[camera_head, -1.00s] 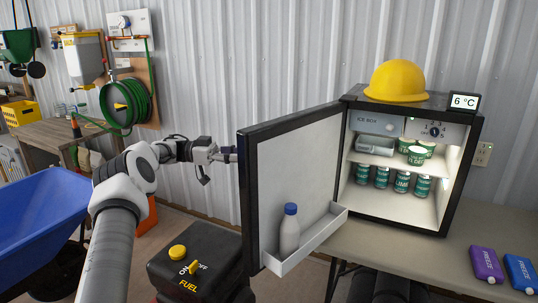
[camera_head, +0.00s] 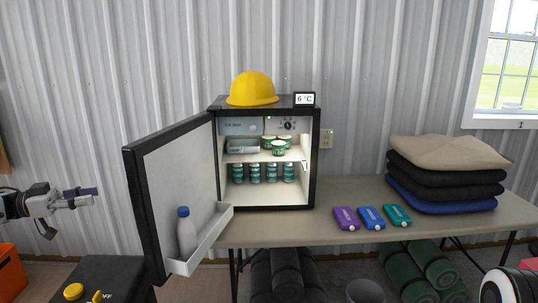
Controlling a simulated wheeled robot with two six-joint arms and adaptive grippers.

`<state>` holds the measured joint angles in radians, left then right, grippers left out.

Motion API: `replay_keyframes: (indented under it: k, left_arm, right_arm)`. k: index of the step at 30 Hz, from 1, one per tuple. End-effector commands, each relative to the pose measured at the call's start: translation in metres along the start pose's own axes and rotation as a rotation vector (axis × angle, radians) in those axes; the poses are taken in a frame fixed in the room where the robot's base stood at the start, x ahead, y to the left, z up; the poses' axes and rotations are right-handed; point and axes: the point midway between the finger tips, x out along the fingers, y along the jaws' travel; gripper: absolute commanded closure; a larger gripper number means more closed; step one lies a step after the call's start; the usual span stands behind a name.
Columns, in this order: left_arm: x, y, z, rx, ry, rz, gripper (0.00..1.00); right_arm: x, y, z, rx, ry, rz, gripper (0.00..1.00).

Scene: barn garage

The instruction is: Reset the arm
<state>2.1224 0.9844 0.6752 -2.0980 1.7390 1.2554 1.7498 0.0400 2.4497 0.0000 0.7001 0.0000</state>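My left gripper (camera_head: 84,197) is at the left edge of the head view, left of the open fridge door and apart from it. Its fingers are small and seen from the side, so I cannot tell open from shut. No object shows in it. Only the end of my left arm is in view.
The mini fridge (camera_head: 313,160) stands on the table (camera_head: 270,231) with its door (camera_head: 165,170) swung open to the left. A yellow hard hat (camera_head: 252,89) sits on top. Ice packs (camera_head: 370,217) and folded blankets (camera_head: 445,170) lie to the right.

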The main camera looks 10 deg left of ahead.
Motion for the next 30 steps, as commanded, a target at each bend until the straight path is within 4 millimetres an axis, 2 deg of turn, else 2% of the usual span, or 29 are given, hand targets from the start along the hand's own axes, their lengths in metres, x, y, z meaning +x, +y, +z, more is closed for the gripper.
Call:
replay_keyframes:
  k: [1,5,11,17,20,23,24,26,27,29,30]
  left_arm:
    - [0.007,0.0,0.008,-0.013,-0.016,0.011,0.61]
    - [0.035,0.0,0.014,-0.024,-0.052,0.056,0.61]
    - [0.086,0.011,0.035,-0.087,-0.08,0.144,0.61]
    - [0.158,0.033,0.063,-0.216,-0.044,0.236,0.61]
    - [0.206,0.05,0.084,-0.316,-0.002,0.26,0.61]
    - [0.266,0.076,0.119,-0.451,0.052,0.245,0.61]
    - [0.292,0.09,0.138,-0.518,0.072,0.216,0.61]
    - [0.328,0.114,0.174,-0.621,0.083,0.141,0.61]
    - [0.347,0.131,0.2,-0.686,0.074,0.075,0.61]
    - [0.366,0.159,0.243,-0.775,0.031,-0.044,0.61]
    - [0.372,0.18,0.273,-0.824,-0.017,-0.129,0.61]
  right_arm:
    - [0.0,0.0,0.0,0.0,-0.001,0.0,0.6]
    - [0.0,0.0,0.0,0.0,0.0,0.0,0.6]
    - [0.0,0.0,0.0,0.0,0.001,0.0,0.6]
    - [0.0,0.0,0.0,0.0,0.0,0.0,0.6]
    - [0.0,0.0,0.0,0.0,0.0,0.0,0.6]
    - [0.0,0.0,0.0,0.0,0.0,0.0,0.6]
    - [0.0,0.0,0.0,0.0,0.0,0.0,0.6]
    - [0.0,0.0,0.0,0.0,0.0,0.0,0.6]
    - [0.0,0.0,0.0,0.0,0.0,0.0,0.6]
    - [0.0,0.0,0.0,0.0,0.0,0.0,0.6]
    - [0.0,0.0,0.0,0.0,0.0,0.0,0.6]
